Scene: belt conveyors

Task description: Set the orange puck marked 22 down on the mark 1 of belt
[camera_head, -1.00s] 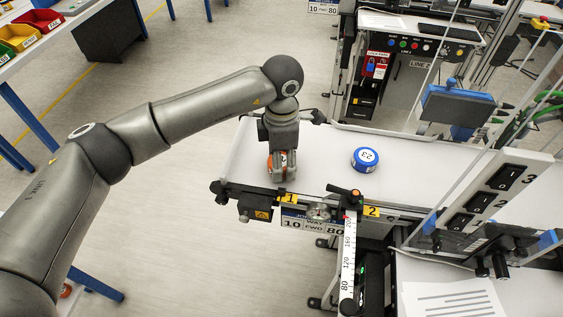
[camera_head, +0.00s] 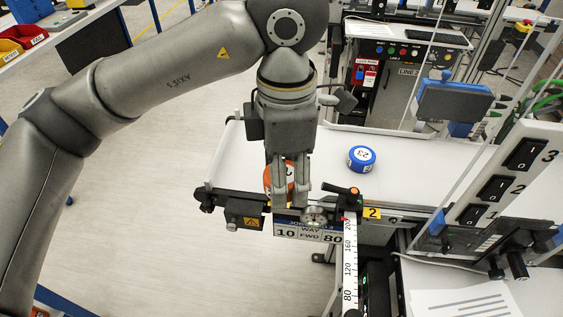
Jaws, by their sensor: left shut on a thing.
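The orange puck (camera_head: 268,180) is between the fingers of my left gripper (camera_head: 288,195), which is shut on it. The fingers and wrist cover much of the puck, and its number is not readable. My gripper and the puck appear over the near left part of the white belt (camera_head: 232,165); I cannot tell how high above it they are. The yellow mark 1 on the belt's near edge is hidden behind my gripper. The yellow mark 2 (camera_head: 372,212) shows farther right along the edge. My right gripper is not in view.
A blue puck marked 23 (camera_head: 361,158) sits on the belt to the right. A ruler (camera_head: 350,262) with a dark post top stands at the near edge. A switch panel (camera_head: 505,175) and a blue box (camera_head: 453,103) stand at the right. The belt's left end is clear.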

